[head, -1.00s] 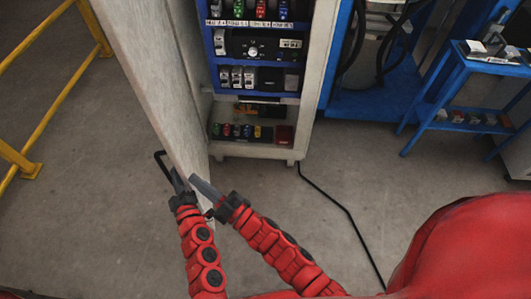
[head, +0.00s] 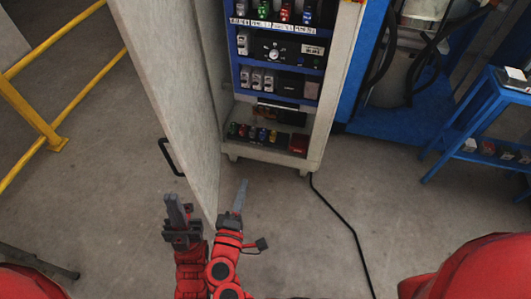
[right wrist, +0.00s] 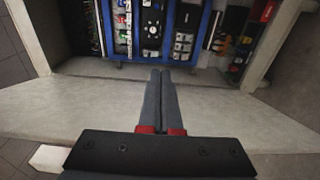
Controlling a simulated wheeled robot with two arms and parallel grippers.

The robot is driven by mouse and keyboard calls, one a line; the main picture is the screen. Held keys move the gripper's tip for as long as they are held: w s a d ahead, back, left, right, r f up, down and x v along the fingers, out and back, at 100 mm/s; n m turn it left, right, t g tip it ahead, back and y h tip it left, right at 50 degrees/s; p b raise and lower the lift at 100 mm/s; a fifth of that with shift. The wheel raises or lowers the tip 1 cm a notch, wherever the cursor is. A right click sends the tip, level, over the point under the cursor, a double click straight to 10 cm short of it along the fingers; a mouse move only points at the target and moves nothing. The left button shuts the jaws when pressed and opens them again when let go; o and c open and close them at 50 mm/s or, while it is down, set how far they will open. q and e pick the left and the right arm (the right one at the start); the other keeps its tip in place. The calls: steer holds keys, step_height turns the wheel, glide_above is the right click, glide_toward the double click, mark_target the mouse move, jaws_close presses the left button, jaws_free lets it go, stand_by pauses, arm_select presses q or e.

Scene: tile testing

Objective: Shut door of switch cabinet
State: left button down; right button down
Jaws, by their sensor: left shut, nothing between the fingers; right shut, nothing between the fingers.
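The switch cabinet (head: 325,140) stands open at the upper middle of the head view. Its pale grey door (head: 180,95) stands wide open on the left, with a black handle (head: 171,157) on its outer side. My left gripper (head: 176,205) is shut and empty, left of the door's near lower end, below the handle. My right gripper (head: 241,190) is shut and empty, just right of the door, on its inner side. Whether either touches the door cannot be told. In the right wrist view the shut fingers (right wrist: 160,78) point toward the cabinet's blue shelves (right wrist: 185,65).
A yellow railing (head: 50,130) stands at the left. A black cable (head: 345,225) runs over the floor from the cabinet. A blue table (head: 480,105) stands at the right. The floor before the cabinet is otherwise clear.

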steer(key=d+p+x, duration=0.1)
steer(key=d+x, duration=0.1)
steer(key=x, duration=1)
steer(key=shift+d, duration=0.35)
steer(key=shift+w, duration=0.1)
stand_by(1.0)
